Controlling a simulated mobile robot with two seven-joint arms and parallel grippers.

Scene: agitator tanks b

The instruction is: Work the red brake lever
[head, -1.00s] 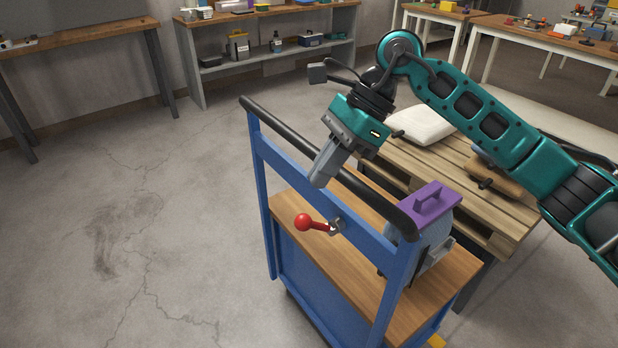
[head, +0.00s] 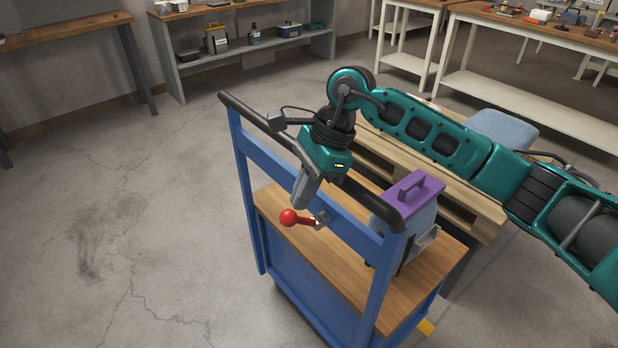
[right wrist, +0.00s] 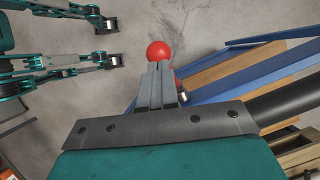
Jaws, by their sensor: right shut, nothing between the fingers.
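The red brake lever (head: 291,217) has a round red knob and sticks out to the left from a pivot on the blue cart's (head: 247,204) cross bar. In the right wrist view the red knob (right wrist: 159,51) shows just beyond the fingertips. My right gripper (head: 299,203) is shut and empty, pointing down just above the lever, close to the knob. Whether the fingertips touch the lever cannot be told. In the right wrist view the shut fingers (right wrist: 158,68) hide part of the lever. My left gripper does not show in the head view.
The cart has a black push handle (head: 240,110) right beside my right wrist. A wooden pallet (head: 465,190) lies behind. The floor (head: 130,210) on the left is clear.

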